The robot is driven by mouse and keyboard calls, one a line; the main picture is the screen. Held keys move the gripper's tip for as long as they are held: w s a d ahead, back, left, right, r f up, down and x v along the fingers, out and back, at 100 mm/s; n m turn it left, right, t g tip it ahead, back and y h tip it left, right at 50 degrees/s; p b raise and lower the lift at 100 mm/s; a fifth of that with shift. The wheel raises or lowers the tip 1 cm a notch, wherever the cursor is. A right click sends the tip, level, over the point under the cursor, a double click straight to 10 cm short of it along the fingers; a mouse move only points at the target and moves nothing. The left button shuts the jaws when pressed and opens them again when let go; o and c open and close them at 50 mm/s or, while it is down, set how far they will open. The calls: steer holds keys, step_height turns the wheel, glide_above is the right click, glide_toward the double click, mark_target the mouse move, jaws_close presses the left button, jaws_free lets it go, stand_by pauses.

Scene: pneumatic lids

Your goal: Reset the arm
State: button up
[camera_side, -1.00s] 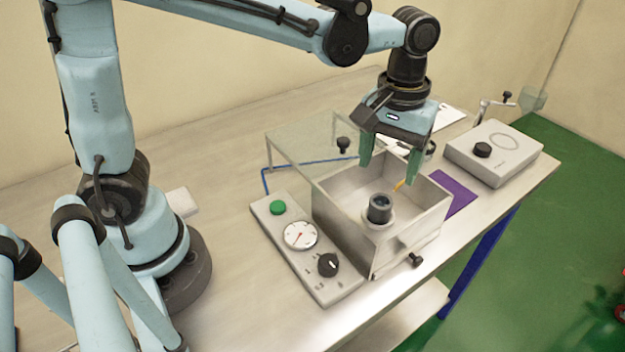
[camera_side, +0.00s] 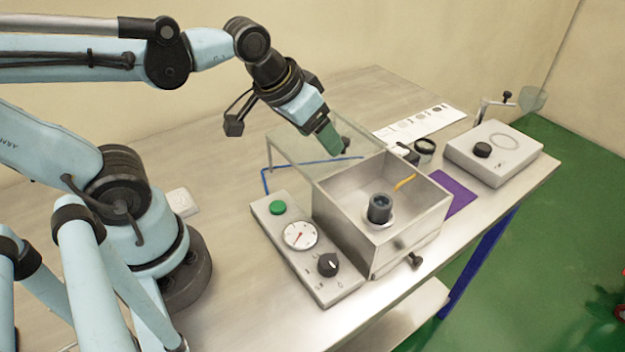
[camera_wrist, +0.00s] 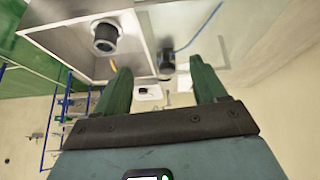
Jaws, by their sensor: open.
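My gripper (camera_side: 332,142) is up and back from the metal box, above the clear lid, with its green fingers angled down to the right. In the wrist view, my gripper (camera_wrist: 160,78) shows two green fingers spread apart with nothing between them. The open metal box (camera_side: 345,208) holds a dark round cylinder (camera_side: 380,207) on a light base and a small yellow piece (camera_side: 405,182). The cylinder also shows in the wrist view (camera_wrist: 105,38). The clear lid (camera_side: 300,150) stands raised at the box's back left side.
A control panel (camera_side: 320,288) with a green button, dial gauge and black knob sits left of the box. A white box with a knob (camera_side: 510,150), a purple mat (camera_side: 458,190), a dark round container (camera_side: 425,148) and a printed sheet (camera_side: 430,120) lie right and behind. The back left table is clear.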

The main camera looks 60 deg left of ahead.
steer(key=shift+s+a+f+m+t, duration=0.3)
steer(key=shift+s+a+f+t, duration=0.2)
steer(key=shift+a, duration=0.15)
stand_by(0.4)
